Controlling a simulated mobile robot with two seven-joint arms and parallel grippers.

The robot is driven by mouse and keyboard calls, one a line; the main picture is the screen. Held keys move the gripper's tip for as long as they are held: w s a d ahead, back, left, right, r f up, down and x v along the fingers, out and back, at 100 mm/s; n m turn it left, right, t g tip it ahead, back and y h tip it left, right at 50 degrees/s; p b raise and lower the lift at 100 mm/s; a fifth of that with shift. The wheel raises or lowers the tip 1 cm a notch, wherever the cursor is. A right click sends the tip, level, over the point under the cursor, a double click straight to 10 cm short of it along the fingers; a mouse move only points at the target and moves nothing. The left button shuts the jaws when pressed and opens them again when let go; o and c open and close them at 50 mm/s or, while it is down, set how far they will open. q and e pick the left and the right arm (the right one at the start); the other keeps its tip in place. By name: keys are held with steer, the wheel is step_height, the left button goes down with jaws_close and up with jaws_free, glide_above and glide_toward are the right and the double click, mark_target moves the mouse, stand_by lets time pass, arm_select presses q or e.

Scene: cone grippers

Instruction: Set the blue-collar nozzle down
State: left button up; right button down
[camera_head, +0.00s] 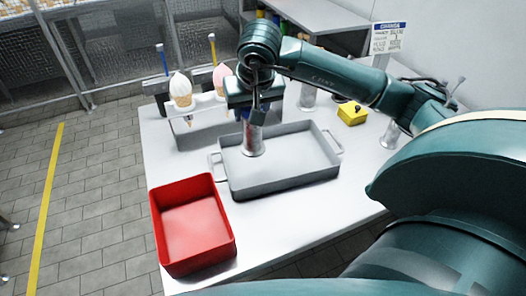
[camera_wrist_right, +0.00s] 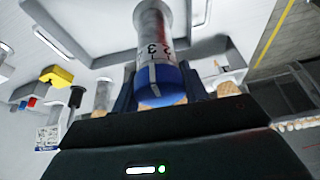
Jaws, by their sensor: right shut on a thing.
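The blue-collar nozzle is a silver cylinder with a blue band. It shows below my right gripper in the head view (camera_head: 252,139) and large in the right wrist view (camera_wrist_right: 153,45), with dark markings above its blue collar (camera_wrist_right: 157,84). My right gripper (camera_head: 254,108) is shut on it near the collar and holds it roughly upright. The flared lower end is over the left part of the grey tray (camera_head: 293,181); I cannot tell whether it touches the tray floor. The fingers partly hide the collar. My left gripper is not in view.
A red bin (camera_head: 193,226) stands at the table's front left. A rack behind the tray holds a white-topped cone (camera_head: 181,90) and a pink-topped cone (camera_head: 221,78). A yellow block (camera_head: 351,114) and a metal cylinder (camera_head: 390,134) stand to the right. The tray's right part looks empty.

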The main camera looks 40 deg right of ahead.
mark_target(255, 130)
step_height(255, 130, down, 10)
steer(key=shift+r+p, duration=0.1)
steer(key=shift+p, duration=0.4)
steer(key=shift+f, duration=0.2)
steer(key=c, duration=0.7)
jaws_free()
steer(key=shift+c, duration=0.2)
steer(key=shift+s+r, duration=0.1)
steer(key=shift+r, duration=0.35)
steer(key=b+v, duration=0.1)
steer(key=v, duration=1)
steer(key=shift+s+r, duration=0.15)
steer(key=shift+r, duration=0.05)
